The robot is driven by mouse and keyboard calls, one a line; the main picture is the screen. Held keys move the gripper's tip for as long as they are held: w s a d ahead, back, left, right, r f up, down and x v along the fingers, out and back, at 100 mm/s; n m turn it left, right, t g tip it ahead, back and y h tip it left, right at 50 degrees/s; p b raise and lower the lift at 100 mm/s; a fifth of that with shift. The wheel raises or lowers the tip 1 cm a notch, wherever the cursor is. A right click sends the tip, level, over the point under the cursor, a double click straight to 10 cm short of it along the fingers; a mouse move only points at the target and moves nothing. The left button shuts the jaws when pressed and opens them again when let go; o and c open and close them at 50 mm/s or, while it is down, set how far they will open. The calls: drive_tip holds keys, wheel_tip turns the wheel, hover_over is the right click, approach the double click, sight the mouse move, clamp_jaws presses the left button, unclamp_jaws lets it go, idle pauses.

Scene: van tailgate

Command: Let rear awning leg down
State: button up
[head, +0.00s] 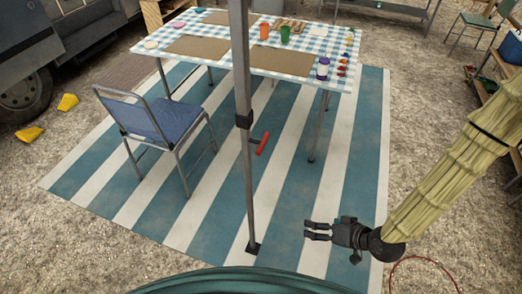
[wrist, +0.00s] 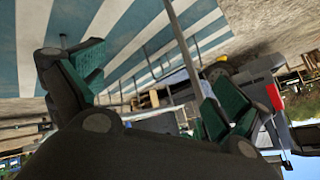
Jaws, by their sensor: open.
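The awning leg (head: 247,185) is a grey upright pole in the middle of the head view, its dark foot (head: 253,248) on the striped mat. It has a black collar (head: 243,119) and, just below, a red handle (head: 262,143) sticking out to the right. My gripper (head: 306,230) is open and empty, right of the leg's lower part and apart from it, fingers pointing left. In the wrist view the leg (wrist: 182,40) shows beyond the gap between the open fingers (wrist: 153,78), its far part hidden by the right finger. A red patch there cannot be identified.
A blue folding chair (head: 155,121) stands left of the leg. A table with a checked cloth (head: 205,70), set with cups and mats, stands behind it. The striped mat (head: 303,215) is bare around the leg's foot. Shelves (head: 500,85) stand at right.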

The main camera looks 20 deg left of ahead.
drive_tip(key=w+a+r+n+y+b, duration=0.3)
drive_tip(key=w+a+r+n+y, duration=0.2)
drive_tip(key=w+a+r, duration=0.3)
drive_tip(key=n+g+y+b, duration=0.3)
drive_tip(key=n+g+y, duration=0.15)
drive_tip(key=n, duration=0.35)
approach(263, 141)
drive_tip(key=f, duration=0.1)
drive_tip(key=shift+t+y, duration=0.25)
drive_tip(key=shift+t, duration=0.1)
drive_tip(key=a+p, duration=0.1)
drive_tip(key=a, duration=0.9)
drive_tip(key=shift+s, duration=0.1)
